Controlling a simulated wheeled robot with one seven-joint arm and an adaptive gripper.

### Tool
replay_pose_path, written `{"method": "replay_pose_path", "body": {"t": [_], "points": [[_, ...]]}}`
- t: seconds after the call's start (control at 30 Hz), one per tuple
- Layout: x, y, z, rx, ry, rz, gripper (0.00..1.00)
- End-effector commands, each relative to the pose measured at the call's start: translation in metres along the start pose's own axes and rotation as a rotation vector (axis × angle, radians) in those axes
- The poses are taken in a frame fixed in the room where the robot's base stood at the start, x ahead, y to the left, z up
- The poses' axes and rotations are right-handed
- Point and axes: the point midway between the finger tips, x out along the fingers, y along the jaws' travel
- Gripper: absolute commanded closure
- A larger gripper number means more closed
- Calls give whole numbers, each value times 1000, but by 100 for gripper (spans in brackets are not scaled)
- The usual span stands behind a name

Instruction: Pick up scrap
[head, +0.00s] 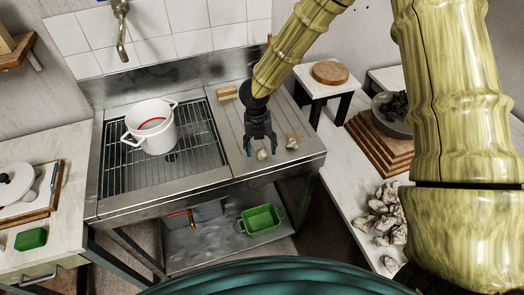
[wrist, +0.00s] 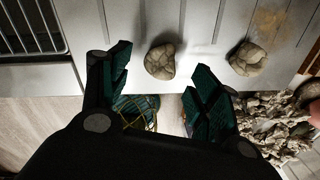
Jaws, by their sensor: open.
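Two small beige-grey lumps that look like scrap lie on the grooved drainboard (head: 228,120) of the steel sink unit. The nearer lump (head: 262,154) is just below my gripper (head: 261,148). The other lump (head: 292,143) lies to its right. In the wrist view, my gripper (wrist: 162,62) is open, with its dark teal fingers spread. One lump (wrist: 159,66) shows between the fingertips, with nothing gripped. The second lump (wrist: 247,59) lies beyond the right finger. I cannot tell the exact height of the fingertips above the board.
A white pot (head: 151,127) stands on the sink grate to the left. A sponge-like block (head: 227,92) lies behind my gripper. A green tray (head: 260,220) sits on the lower shelf. Rocky pieces (head: 382,212) lie on the right counter, near stacked boards (head: 378,147).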

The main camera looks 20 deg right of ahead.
Motion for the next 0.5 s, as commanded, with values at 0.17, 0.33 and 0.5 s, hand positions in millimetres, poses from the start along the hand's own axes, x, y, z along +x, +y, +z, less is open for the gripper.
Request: {"method": "replay_pose_path", "body": {"t": [0.17, 0.33, 0.5], "points": [[18, 0, 0, -2, 1, -1, 38], [26, -1, 1, -1, 0, -1, 38], [27, 0, 1, -1, -1, 0, 38]]}}
